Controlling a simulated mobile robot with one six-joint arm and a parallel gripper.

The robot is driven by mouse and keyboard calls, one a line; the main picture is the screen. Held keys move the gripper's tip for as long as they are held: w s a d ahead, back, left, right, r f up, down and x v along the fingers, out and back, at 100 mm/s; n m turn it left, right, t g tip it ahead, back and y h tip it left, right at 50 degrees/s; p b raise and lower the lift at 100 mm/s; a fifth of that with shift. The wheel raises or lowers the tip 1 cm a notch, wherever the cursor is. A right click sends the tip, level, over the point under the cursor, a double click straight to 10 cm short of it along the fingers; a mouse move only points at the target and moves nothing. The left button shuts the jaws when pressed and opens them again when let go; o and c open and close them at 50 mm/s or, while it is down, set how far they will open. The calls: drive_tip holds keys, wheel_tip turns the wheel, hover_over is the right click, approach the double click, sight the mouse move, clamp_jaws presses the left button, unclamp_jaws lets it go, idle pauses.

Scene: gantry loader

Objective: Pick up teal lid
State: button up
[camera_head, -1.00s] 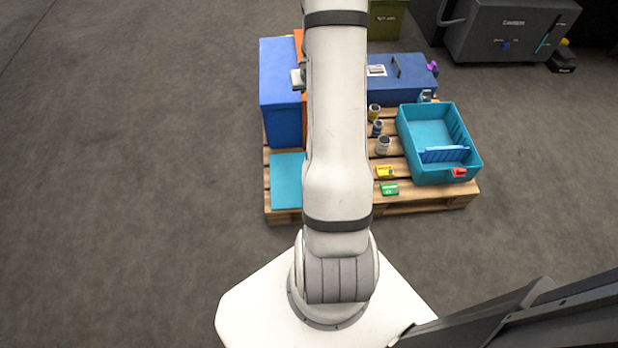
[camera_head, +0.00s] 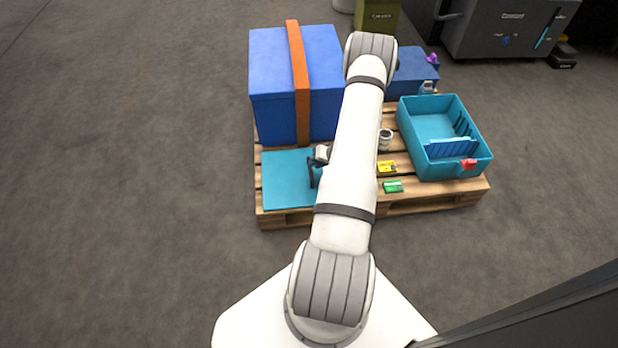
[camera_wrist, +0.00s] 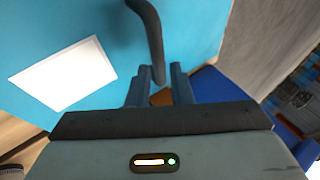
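The teal lid (camera_head: 284,185) lies flat on the front left of the wooden pallet, partly hidden by my arm. It fills much of the wrist view (camera_wrist: 200,30), with a white label (camera_wrist: 63,72) and a dark arched handle (camera_wrist: 150,35). My gripper (camera_wrist: 159,78) is open, its two fingers on either side of the handle's near end. Narrow gaps show between the fingers and the handle. In the head view my gripper is over the lid's right part, mostly hidden by my arm.
A blue box (camera_head: 272,105) with an orange strap (camera_head: 299,85) stands right behind the lid. A teal crate (camera_head: 432,170) stands at the pallet's right. Between are a white-topped can (camera_head: 385,140), a yellow item (camera_head: 387,167) and a green item (camera_head: 393,187).

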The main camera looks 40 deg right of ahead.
sight(310, 168)
drive_tip(key=b+x, duration=0.1)
drive_tip(key=x, duration=0.1)
drive_tip(key=b+x, duration=0.1)
drive_tip(key=x, duration=0.1)
drive_tip(key=shift+s+a+f, duration=0.1)
drive_tip(key=shift+s+f, duration=0.05)
drive_tip(key=shift+s, duration=0.2)
drive_tip(key=shift+w+a+f+b, duration=0.15)
drive_tip(key=shift+w+f+b, duration=0.15)
drive_tip(key=shift+w+b, duration=0.1)
drive_tip(key=shift+r, duration=0.1)
drive_tip(key=shift+s, duration=0.1)
clamp_jaws()
